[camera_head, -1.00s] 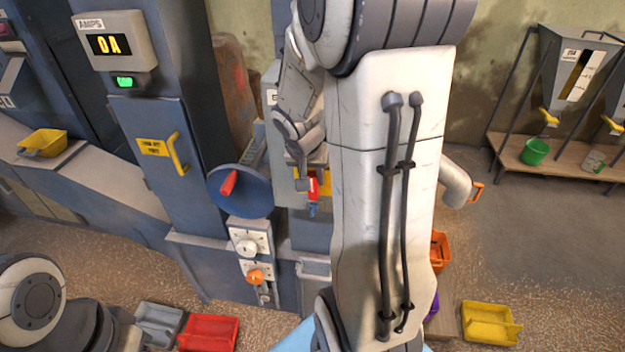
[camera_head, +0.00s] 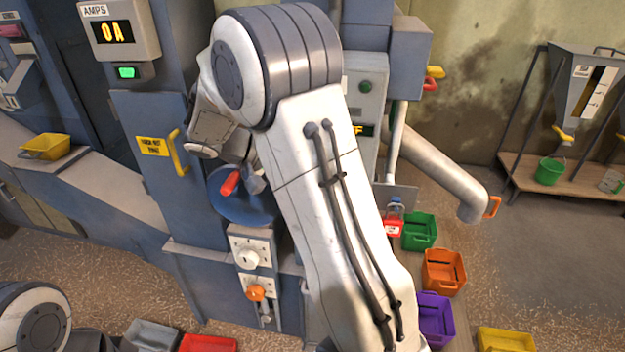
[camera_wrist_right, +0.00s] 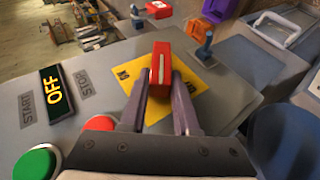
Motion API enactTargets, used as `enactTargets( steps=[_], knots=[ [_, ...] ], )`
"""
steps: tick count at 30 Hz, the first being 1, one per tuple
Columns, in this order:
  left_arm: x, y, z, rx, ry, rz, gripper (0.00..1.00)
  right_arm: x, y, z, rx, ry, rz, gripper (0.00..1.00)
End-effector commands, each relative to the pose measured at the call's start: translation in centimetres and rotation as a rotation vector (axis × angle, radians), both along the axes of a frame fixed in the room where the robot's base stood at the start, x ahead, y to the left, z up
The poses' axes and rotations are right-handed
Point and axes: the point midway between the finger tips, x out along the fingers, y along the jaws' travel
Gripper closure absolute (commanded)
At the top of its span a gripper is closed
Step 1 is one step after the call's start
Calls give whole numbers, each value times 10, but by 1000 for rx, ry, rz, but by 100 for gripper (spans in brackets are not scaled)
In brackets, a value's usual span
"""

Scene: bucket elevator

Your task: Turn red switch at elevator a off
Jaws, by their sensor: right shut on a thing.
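In the right wrist view, the red switch (camera_wrist_right: 161,62) is a red block with a white line on top, over a yellow plate (camera_wrist_right: 195,70) on a grey panel. My right gripper (camera_wrist_right: 161,84) is shut on it, one finger on each side. A display beside it reads OFF (camera_wrist_right: 55,92). In the head view my right arm hides the switch and my right gripper; part of the grey panel (camera_head: 366,105) shows behind the arm. My left gripper is out of view.
A red stop button (camera_wrist_right: 100,123) and green start button (camera_wrist_right: 36,162) are close to the gripper. A blue lever (camera_wrist_right: 206,42) stands beyond the plate. A blue disc (camera_head: 235,207) with a red handle (camera_head: 230,183) is left of my arm. Coloured bins stand on the floor.

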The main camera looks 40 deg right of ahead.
Motion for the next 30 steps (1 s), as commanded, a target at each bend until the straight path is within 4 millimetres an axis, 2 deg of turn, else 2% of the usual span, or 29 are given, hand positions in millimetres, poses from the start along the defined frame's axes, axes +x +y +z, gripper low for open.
enactTargets(
  steps=[15, 30],
  knots=[
    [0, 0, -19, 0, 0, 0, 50, 4, 4, -15, -294, 348, 1, 100],
    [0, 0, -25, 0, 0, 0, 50, 4, 4, -19, -423, 498, 0, 100]
  ],
)
